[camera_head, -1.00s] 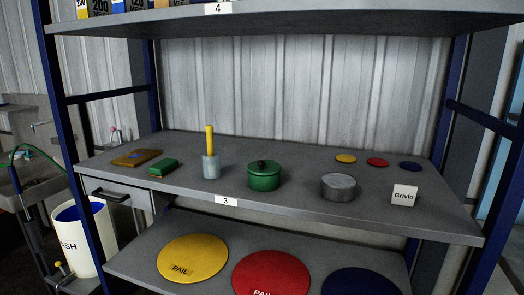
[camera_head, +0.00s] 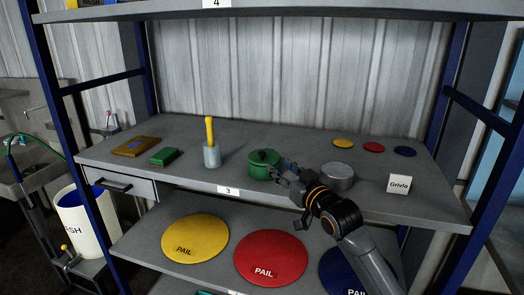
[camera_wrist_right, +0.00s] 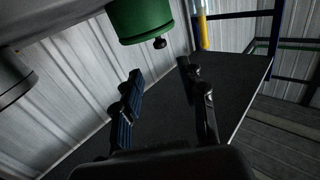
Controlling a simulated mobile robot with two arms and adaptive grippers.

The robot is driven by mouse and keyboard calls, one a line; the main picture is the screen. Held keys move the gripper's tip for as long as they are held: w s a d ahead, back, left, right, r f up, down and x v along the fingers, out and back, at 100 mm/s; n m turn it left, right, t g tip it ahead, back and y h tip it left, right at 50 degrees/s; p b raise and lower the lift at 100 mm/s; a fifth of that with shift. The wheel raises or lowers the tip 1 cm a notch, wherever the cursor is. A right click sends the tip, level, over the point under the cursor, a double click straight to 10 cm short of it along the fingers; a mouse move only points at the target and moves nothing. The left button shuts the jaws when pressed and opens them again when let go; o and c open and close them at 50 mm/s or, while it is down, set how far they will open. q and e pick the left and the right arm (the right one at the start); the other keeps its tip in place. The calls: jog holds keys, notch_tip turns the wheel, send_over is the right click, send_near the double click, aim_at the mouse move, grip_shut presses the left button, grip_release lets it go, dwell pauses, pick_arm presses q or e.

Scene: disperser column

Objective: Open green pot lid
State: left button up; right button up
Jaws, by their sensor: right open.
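The green pot (camera_head: 262,172) stands on the middle shelf, and its lid (camera_head: 257,155) with a dark knob is on it. In the right wrist view, the picture is turned over: the green pot (camera_wrist_right: 142,18) is at the top and its black knob (camera_wrist_right: 160,42) points down. My right gripper (camera_head: 282,168) is beside the pot's right side, its fingers partly in front of it. In the wrist view the right gripper (camera_wrist_right: 160,69) is open and empty, with the knob a little beyond its fingertips. My left gripper is not in view.
A grey metal cylinder (camera_head: 338,178) stands just right of my right gripper. A light cup with a yellow handle (camera_head: 211,152) stands left of the pot. A white sign (camera_head: 399,184) is near the right front. Another shelf (camera_head: 290,12) is overhead.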

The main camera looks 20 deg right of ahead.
aim_at(264, 153)
jog(key=w+p, duration=0.1)
jog(key=w, duration=0.2)
jog(key=w+a+p, duration=0.1)
jog(key=w, duration=0.2)
jog(key=w+a, duration=0.1)
jog(key=w, duration=0.3)
jog(key=shift+r+p, duration=0.1)
jog(key=shift+p, duration=0.3)
jog(key=shift+w+a, duration=0.2)
jog(key=shift+w, duration=0.5)
grip_shut()
